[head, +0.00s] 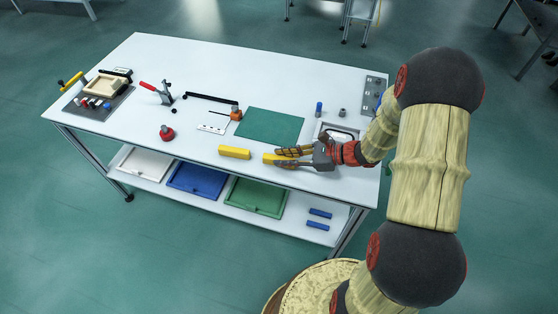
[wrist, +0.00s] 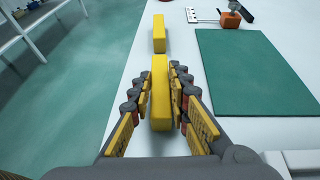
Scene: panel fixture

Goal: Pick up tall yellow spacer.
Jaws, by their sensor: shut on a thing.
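Two yellow spacers lie in line near the front edge of the white table. My gripper (head: 279,157) is shut on the nearer yellow spacer (wrist: 160,95), with a finger along each long side. Its end also shows beyond the fingertips in the head view (head: 269,159). The other yellow spacer (head: 235,152) lies just beyond, a short gap away, and it also shows in the wrist view (wrist: 159,34). I cannot tell whether the held spacer is touching the table. Part of it is hidden by my fingers in the head view.
A green mat (head: 269,126) lies behind my gripper, to the right in the wrist view. A red-based part (head: 167,133) and an orange block (head: 236,114) stand farther left. Small posts (head: 319,109) stand behind. The table's front edge is close.

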